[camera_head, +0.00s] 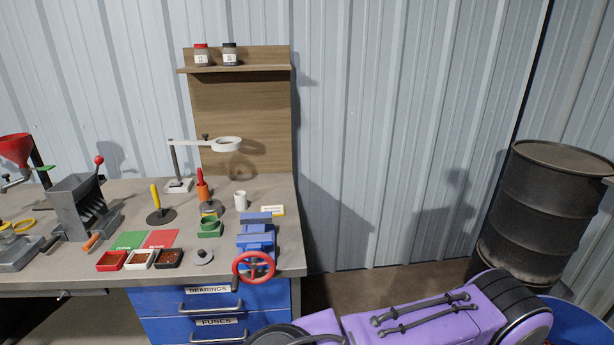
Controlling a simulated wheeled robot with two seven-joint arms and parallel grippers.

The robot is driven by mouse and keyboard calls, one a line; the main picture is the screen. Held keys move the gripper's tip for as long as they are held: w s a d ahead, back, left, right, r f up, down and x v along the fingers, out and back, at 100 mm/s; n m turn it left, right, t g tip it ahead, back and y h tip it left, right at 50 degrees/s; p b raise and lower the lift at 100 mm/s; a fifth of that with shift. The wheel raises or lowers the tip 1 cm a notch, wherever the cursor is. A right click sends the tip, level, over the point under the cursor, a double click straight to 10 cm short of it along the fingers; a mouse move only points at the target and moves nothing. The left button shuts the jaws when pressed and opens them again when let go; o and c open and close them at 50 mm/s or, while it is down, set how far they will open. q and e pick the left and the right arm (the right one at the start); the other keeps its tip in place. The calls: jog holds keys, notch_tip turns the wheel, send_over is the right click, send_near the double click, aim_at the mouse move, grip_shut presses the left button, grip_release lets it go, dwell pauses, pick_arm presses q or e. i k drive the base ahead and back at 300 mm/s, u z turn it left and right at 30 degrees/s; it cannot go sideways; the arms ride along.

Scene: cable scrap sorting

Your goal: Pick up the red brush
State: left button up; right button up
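A red upright handle (201,177) stands in an orange holder on the workbench, in front of the wooden back panel. It may be the red brush, but its bristles do not show and I cannot tell for sure. An orange handle (92,241) lies farther left, by the grey hopper machine. Neither of my grippers is in view.
The workbench (245,190) carries a yellow-handled tool (157,205), a white ring lamp (227,144), a white mug (240,200), a blue vise (256,238) and small trays (140,260). A black drum (540,205) stands right. Something purple (415,325) fills the bottom right.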

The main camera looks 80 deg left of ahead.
aim_at(201, 175)
jog(key=z, duration=0.35)
jog(key=k, duration=1.95)
jog(key=u, duration=1.85)
